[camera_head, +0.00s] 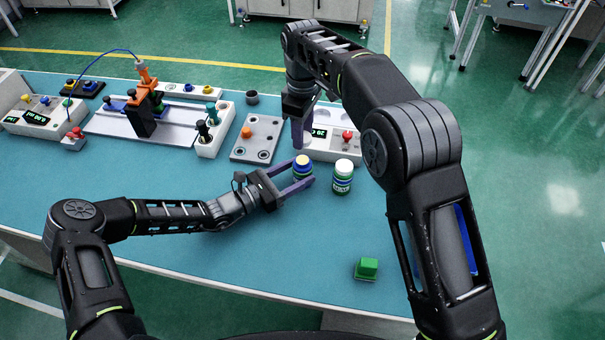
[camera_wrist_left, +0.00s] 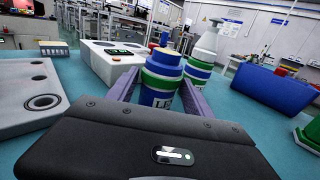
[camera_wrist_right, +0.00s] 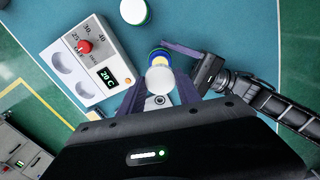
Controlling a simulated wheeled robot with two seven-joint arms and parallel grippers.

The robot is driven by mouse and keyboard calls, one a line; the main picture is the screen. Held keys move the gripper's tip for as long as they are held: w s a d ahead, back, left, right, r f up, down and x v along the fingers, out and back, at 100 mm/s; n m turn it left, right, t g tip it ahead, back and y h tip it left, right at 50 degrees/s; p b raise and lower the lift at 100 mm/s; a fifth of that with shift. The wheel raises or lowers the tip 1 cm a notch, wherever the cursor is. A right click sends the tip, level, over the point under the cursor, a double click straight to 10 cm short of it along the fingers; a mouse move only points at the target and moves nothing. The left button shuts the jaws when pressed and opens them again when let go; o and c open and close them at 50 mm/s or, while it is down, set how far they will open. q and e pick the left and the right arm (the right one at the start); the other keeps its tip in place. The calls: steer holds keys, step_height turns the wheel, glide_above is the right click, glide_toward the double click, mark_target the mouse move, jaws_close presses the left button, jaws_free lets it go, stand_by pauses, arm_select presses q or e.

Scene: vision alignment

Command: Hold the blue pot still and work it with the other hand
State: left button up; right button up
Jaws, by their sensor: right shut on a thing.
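The blue pot (camera_head: 302,170) stands upright on the table, with a yellowish top and a green-and-white band. My left gripper (camera_head: 303,173) reaches it from the left, low down, one finger on each side. In the left wrist view the pot (camera_wrist_left: 160,80) fills most of the gap between the fingers; I cannot tell whether both press on it. My right gripper (camera_head: 300,130) points down above the pot, shut on a white round piece (camera_wrist_right: 160,80). In the right wrist view this piece overlaps the pot's yellow top (camera_wrist_right: 160,53); whether they touch is unclear.
A green pot with a white lid (camera_head: 343,176) stands just right of the blue pot. A control box with a red knob (camera_head: 347,136) is behind. A grey plate with holes (camera_head: 257,138) lies to the left. A green block (camera_head: 367,268) sits near the front edge. The front middle is clear.

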arm_select(q)
jaws_close()
stand_by(0.4)
